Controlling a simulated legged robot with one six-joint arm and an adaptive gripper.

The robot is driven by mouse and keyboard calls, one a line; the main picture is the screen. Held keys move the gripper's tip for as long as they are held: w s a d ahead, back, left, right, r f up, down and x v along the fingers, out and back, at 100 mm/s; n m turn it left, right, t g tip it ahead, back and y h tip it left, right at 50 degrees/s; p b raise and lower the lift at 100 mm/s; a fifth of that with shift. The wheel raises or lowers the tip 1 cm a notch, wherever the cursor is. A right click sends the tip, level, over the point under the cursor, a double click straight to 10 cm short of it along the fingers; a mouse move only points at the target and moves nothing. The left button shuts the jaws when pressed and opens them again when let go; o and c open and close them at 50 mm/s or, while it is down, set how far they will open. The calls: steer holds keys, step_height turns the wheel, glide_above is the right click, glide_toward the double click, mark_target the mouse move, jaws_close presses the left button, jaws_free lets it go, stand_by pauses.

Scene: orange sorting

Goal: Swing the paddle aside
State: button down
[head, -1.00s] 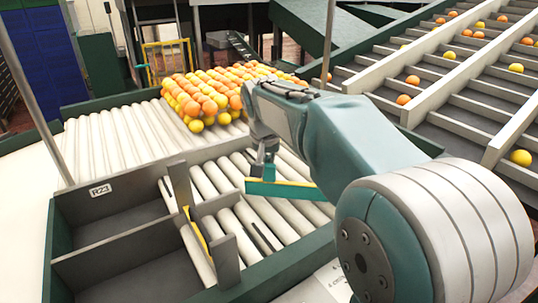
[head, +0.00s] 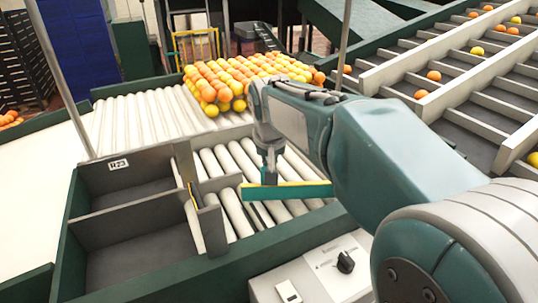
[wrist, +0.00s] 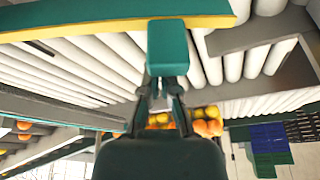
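The paddle (head: 300,191) is a teal bar with a yellow top edge, lying across the white rollers in the head view. It fills the top of the wrist view (wrist: 90,17). Its teal block handle (wrist: 168,45) stands up from it. My gripper (head: 270,150) points down at the handle from above. In the wrist view my gripper's fingers (wrist: 160,88) meet the handle's near end and look closed on it; the exact contact is partly hidden.
A two-part grey bin (head: 125,210) marked R23 stands left of the rollers. A grey divider post (head: 212,228) with a yellow strip stands between them. Piled oranges (head: 225,85) lie behind. A control box (head: 318,275) is in front; a stepped conveyor (head: 470,95) is right.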

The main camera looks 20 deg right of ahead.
steer(key=s+a+n, duration=0.1)
steer(key=s, duration=0.1)
steer(key=s+a+n, duration=0.1)
steer(key=s, duration=0.1)
steer(key=s+a+n+y, duration=0.1)
steer(key=s, duration=0.1)
steer(key=shift+s, duration=0.25)
steer(key=s, duration=0.1)
steer(key=s+d, duration=0.1)
steer(key=shift+s+n, duration=0.3)
steer(key=shift+s, duration=0.05)
steer(key=shift+s+d, duration=0.3)
steer(key=shift+s, duration=0.05)
steer(key=shift+s+a+f, duration=0.15)
steer(key=shift+a, duration=0.2)
steer(key=shift+d, duration=0.1)
